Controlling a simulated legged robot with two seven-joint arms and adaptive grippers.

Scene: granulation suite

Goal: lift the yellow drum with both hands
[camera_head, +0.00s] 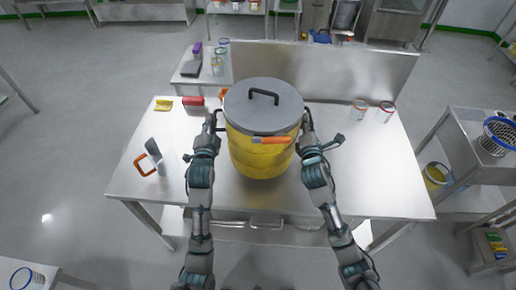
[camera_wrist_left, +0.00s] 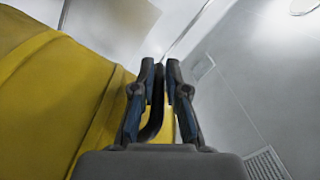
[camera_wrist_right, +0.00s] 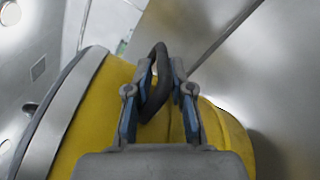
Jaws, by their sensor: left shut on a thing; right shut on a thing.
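The yellow drum (camera_head: 262,158) stands upright over the middle of the steel table, with a grey lid (camera_head: 264,104) and a black top handle (camera_head: 264,95). I cannot tell whether its base touches the table. My left gripper (camera_head: 214,118) is at the drum's left side; in the left wrist view it (camera_wrist_left: 166,75) is shut on a black side handle (camera_wrist_left: 154,118). My right gripper (camera_head: 307,118) is at the right side; in the right wrist view it (camera_wrist_right: 163,75) is shut on the other black side handle (camera_wrist_right: 158,82).
A scoop-like item (camera_head: 150,158) stands at the table's left, with red (camera_head: 193,101) and yellow (camera_head: 163,105) items behind. A raised panel (camera_head: 330,72) runs behind.

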